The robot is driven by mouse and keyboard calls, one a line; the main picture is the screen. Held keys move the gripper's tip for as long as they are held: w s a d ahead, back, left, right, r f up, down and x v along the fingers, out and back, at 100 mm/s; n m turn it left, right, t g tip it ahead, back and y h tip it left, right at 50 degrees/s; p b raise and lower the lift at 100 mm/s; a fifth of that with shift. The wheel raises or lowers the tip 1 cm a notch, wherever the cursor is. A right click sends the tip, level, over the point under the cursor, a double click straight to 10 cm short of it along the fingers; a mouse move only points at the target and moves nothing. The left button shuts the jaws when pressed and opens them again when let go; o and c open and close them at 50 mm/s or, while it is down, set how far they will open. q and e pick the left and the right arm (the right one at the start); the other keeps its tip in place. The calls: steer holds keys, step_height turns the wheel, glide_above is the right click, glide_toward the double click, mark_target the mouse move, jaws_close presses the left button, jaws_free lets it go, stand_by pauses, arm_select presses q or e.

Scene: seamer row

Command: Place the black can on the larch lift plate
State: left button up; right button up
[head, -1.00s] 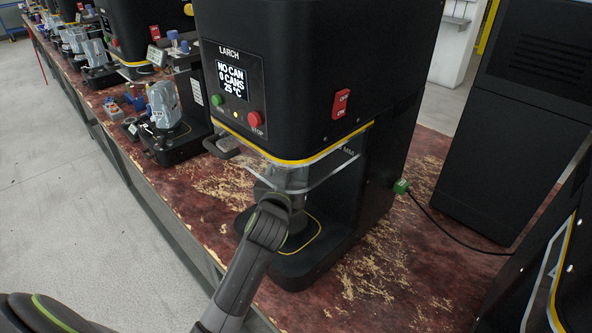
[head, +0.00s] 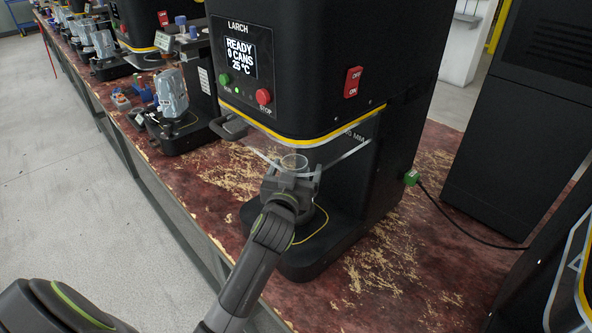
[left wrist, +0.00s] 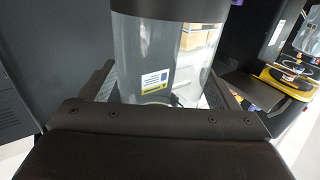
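The larch machine (head: 300,60) shows READY, 0 CANS and 25 °C on its screen. A shiny can-like cylinder (head: 294,163) stands upright over its lift plate, behind the clear guard. In the left wrist view the cylinder (left wrist: 170,55) has a black band at the top and a mirror-like or see-through wall. My left gripper (head: 293,174) has its fingers apart, one on each side of the cylinder, with slight gaps visible in the head view. The lift plate and the cylinder's foot are mostly hidden behind my gripper. My right gripper is not in view.
The clear guard (head: 345,150) hangs close above my left gripper. The machine's black base (head: 300,262) has a yellow outline. Another machine with a grey unit (head: 172,92) stands to the left on the worn red bench (head: 215,180). A green plug and cable (head: 412,178) are at right.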

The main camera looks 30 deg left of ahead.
arm_select(q)
steer(key=shift+r, duration=0.1)
steer(key=v, duration=1.2)
steer(key=shift+r, duration=0.15)
